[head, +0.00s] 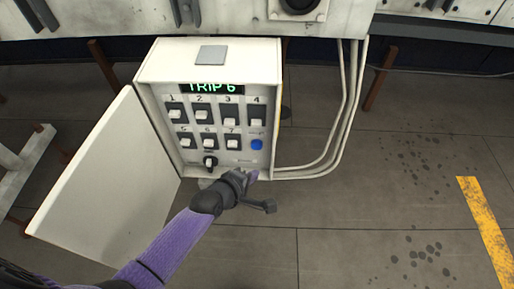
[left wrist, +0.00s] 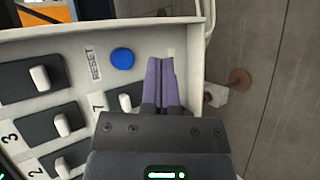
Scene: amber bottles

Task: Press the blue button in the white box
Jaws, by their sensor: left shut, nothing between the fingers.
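The white box (head: 262,62) stands open, with its door (head: 105,175) swung out to the left. The round blue button (head: 256,144) is at the lower right of its panel. In the left wrist view the blue button (left wrist: 122,58) sits beside the word RESET. My left gripper (head: 250,175) is shut and empty, just below the button in the head view. In the left wrist view its purple fingertips (left wrist: 161,62) are to the right of the button, with a gap between them in the picture. My right gripper is not in view.
Pale conduits (head: 335,140) curve down at the box's right. The floor (head: 400,150) to the right is open.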

